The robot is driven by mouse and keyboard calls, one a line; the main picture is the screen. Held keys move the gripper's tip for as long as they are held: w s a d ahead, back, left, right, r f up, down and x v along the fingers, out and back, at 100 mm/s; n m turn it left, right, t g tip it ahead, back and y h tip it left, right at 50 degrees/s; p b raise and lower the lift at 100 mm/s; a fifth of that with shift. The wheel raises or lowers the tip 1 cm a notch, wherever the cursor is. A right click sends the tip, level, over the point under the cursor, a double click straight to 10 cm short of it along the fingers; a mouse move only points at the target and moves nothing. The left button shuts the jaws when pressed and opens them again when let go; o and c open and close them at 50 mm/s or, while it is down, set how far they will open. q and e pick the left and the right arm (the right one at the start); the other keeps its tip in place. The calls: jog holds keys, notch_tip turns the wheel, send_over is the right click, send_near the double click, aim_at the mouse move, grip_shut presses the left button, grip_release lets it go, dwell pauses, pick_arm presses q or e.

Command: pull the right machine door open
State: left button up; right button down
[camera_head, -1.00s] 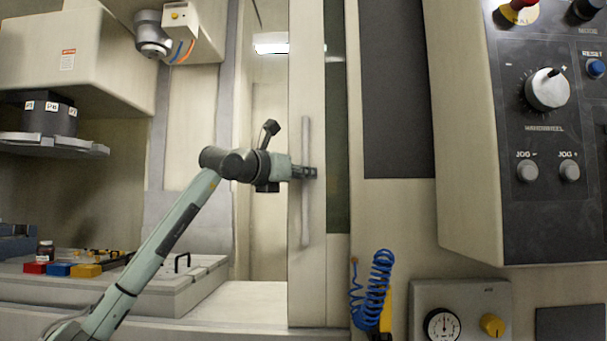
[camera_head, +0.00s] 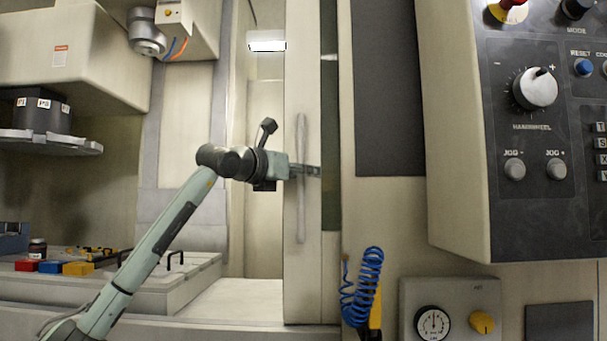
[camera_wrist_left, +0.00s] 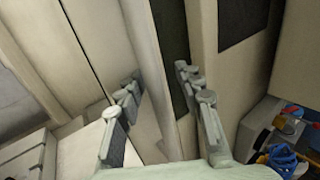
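The right machine door (camera_head: 291,272) is a tall cream panel with a vertical light-grey bar handle (camera_head: 301,215). A tall gap to its left shows the machine's inside. My left gripper (camera_head: 306,170) is level with the middle of the handle, its fingers reaching past it to the right. In the left wrist view, the two fingers of my left gripper (camera_wrist_left: 164,93) are spread apart, with a pale upright bar, seemingly the handle (camera_wrist_left: 152,70), between them. I cannot tell whether either finger touches it. My right gripper is not in view.
A control panel (camera_head: 538,180) juts out at the right. A blue coiled hose (camera_head: 368,285) hangs below, beside a gauge box (camera_head: 455,295). Inside at left are a tool carousel (camera_head: 45,140) and several coloured blocks (camera_head: 52,267) on a ledge.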

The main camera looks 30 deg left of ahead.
pick_arm(q)
jog(key=shift+a, duration=0.1)
jog(key=s, duration=1.2)
jog(key=shift+a, duration=0.2)
